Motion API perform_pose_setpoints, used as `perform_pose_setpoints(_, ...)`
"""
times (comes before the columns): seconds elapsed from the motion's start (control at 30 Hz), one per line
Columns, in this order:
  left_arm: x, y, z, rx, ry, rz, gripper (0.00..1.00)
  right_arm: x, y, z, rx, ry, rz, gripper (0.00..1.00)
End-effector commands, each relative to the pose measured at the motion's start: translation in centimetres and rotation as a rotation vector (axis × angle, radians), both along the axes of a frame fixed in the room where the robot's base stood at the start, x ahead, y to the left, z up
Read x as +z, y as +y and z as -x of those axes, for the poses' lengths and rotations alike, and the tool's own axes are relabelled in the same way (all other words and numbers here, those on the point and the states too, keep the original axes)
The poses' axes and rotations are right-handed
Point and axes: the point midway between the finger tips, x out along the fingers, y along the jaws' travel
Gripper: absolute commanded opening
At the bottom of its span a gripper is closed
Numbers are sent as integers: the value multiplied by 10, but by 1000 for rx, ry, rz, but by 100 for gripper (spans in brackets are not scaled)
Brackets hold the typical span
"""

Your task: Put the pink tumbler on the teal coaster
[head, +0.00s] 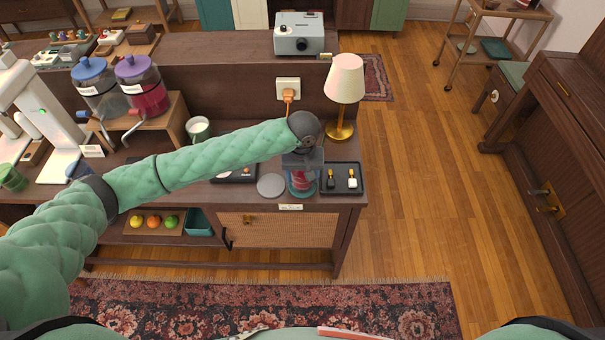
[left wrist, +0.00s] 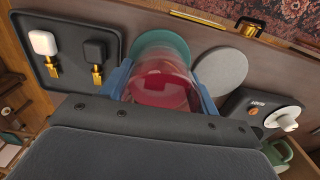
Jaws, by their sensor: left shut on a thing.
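The pink tumbler (left wrist: 165,88), clear-walled with pink-red inside, is between the blue fingers of my left gripper (left wrist: 162,76), which is shut on it. In the head view the tumbler (head: 301,180) is partly hidden under my left gripper (head: 302,168) near the cabinet top's front edge. The teal coaster (left wrist: 160,39) shows as a round rim past the tumbler; in the head view the coaster (head: 300,194) shows around the tumbler's foot. The tumbler is over the coaster; I cannot tell whether it touches it. My right gripper is not in view.
A grey round coaster (head: 271,186) lies just left of the teal one. A dark tray (head: 327,190) with two small brass-stemmed items is close on the right. A brass lamp (head: 345,85) stands behind. A dark device with a white knob (left wrist: 262,112) lies beyond the grey coaster.

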Motion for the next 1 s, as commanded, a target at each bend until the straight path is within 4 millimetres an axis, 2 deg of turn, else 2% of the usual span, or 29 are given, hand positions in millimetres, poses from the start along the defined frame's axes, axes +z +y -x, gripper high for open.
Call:
perform_pose_setpoints(0.03,0,0,0,0,0,0,26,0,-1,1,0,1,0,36)
perform_pose_setpoints(0.07,-1,0,0,0,0,0,64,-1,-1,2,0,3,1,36)
perform_pose_setpoints(0.17,-1,0,0,0,0,0,82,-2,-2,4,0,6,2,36)
perform_pose_setpoints(0.57,4,0,0,-1,-1,1,82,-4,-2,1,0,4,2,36)
perform_pose_setpoints(0.63,10,-1,0,-1,-2,2,82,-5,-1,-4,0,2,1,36)
perform_pose_setpoints(0.7,20,-1,0,-1,-2,2,82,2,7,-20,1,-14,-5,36)
perform_pose_setpoints(0.8,39,-1,-1,0,-3,3,82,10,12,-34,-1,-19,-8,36)
perform_pose_setpoints(1.0,76,-1,0,-1,-3,1,82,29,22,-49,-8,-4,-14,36)
